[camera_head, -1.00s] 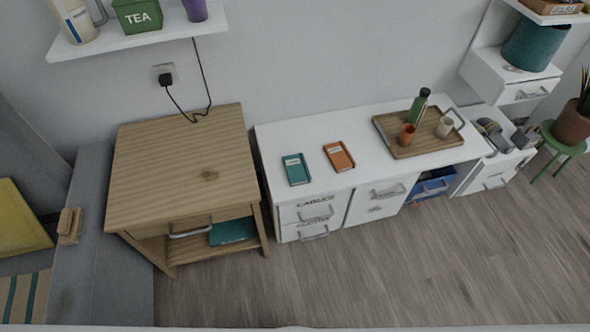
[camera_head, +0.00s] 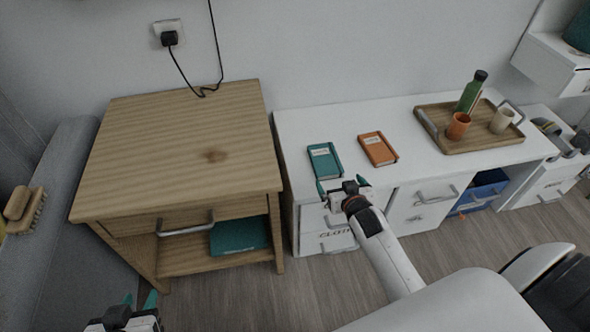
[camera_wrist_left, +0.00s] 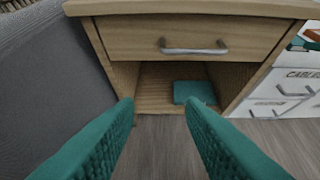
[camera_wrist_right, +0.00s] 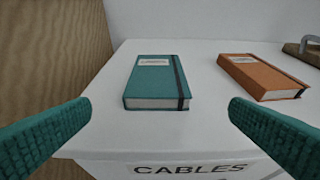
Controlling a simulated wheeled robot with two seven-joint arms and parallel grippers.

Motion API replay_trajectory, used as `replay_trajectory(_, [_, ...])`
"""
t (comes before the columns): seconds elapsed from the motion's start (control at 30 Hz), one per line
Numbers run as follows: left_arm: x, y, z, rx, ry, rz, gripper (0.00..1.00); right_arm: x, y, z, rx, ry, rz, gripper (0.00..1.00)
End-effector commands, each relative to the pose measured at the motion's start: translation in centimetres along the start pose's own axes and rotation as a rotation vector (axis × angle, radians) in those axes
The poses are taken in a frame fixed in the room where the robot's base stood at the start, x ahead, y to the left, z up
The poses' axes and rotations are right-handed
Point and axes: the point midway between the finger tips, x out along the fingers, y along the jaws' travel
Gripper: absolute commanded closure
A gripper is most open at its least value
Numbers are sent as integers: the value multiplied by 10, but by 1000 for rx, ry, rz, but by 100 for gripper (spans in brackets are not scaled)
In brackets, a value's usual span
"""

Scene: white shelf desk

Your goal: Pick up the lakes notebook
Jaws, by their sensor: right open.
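A teal notebook (camera_head: 325,160) with a white label and dark strap lies flat on the white desk; it also shows in the right wrist view (camera_wrist_right: 158,80). An orange notebook (camera_head: 377,149) with a white label lies to its right and shows in the right wrist view (camera_wrist_right: 262,76). The label words are too small to read, so I cannot tell which is the lakes notebook. My right gripper (camera_head: 341,184) is open and empty at the desk's front edge, just before the teal notebook. My left gripper (camera_head: 140,300) is open and empty, low before the wooden cabinet.
The wooden cabinet (camera_head: 180,140) stands left of the desk; a flat teal object (camera_head: 240,235) lies on its lower shelf. A wooden tray (camera_head: 470,142) holds a green bottle (camera_head: 471,92), an orange cup (camera_head: 458,126) and a beige cup (camera_head: 502,119). The white desk top (camera_head: 300,125) is clear behind the notebooks.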

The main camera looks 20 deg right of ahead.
Motion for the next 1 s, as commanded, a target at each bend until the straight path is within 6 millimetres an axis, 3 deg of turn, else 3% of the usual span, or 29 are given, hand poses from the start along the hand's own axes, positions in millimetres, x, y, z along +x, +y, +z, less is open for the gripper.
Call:
replay_trajectory(0.23, [-6,-3,25,1,-128,-6,64,12,-3,11,9,-33,-6,0])
replay_trajectory(0.63, [-18,-14,98,-1,-594,-35,64,59,-3,11,8,-30,-6,0])
replay_trajectory(1.0, [-34,-18,122,-4,-777,-46,64,74,-3,12,8,-29,-5,0])
